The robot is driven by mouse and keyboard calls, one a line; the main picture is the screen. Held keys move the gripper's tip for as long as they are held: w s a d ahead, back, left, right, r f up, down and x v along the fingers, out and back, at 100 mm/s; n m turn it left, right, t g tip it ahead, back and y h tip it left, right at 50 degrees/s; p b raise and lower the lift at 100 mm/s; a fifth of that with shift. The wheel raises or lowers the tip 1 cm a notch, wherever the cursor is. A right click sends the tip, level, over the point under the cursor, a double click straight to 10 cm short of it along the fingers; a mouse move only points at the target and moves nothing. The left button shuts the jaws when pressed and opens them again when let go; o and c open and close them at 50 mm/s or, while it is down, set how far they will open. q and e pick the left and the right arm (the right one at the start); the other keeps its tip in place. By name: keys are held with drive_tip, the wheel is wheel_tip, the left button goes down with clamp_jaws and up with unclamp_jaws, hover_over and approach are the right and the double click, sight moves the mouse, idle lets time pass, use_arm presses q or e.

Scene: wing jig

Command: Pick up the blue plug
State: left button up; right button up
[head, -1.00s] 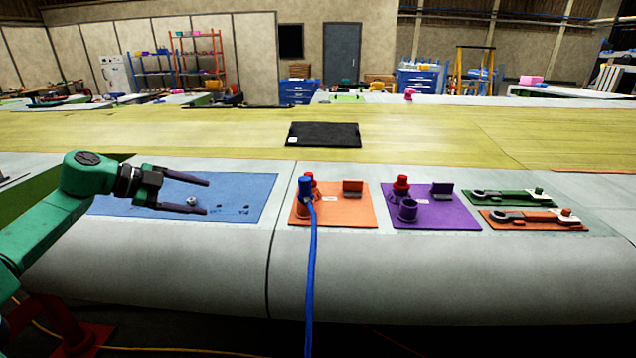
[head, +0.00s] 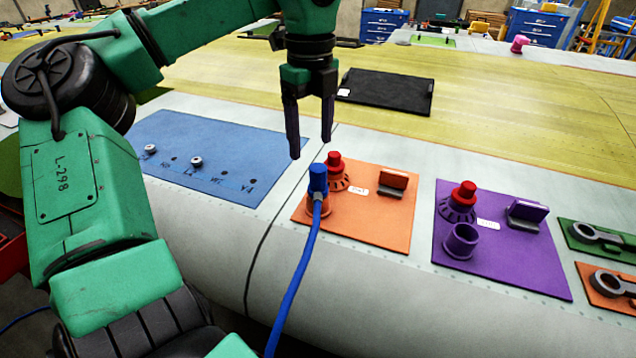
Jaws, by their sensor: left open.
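The blue plug (head: 318,178) stands upright in a socket at the left edge of the orange plate (head: 385,225). A blue cable (head: 297,275) runs from it down over the wing's front edge. My left gripper (head: 312,148) hangs fingers-down a little above and behind the plug in the picture. Its two dark fingers are apart with nothing between them. My right gripper is not in view.
A red-capped connector (head: 335,165) stands close behind the plug, and an orange bracket (head: 393,183) is to its right. A purple plate (head: 535,255) with similar parts lies further right. A blue mat (head: 215,150) lies left; a black panel (head: 390,95) lies behind.

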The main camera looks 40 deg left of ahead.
sight(320, 167)
use_arm(q)
drive_tip(key=f, duration=0.1)
drive_tip(key=w+f, duration=0.1)
drive_tip(key=shift+f+p, duration=0.35)
drive_tip(key=shift+f, duration=0.05)
drive_tip(key=f+p, duration=0.1)
drive_tip(key=f, duration=0.1)
drive_tip(key=d+f+p, duration=0.1)
drive_tip(key=f, duration=0.1)
drive_tip(key=shift+f, duration=0.15)
drive_tip(key=shift+s+f, duration=0.15)
drive_tip(key=shift+f, duration=0.2)
drive_tip(key=shift+a, duration=0.1)
clamp_jaws()
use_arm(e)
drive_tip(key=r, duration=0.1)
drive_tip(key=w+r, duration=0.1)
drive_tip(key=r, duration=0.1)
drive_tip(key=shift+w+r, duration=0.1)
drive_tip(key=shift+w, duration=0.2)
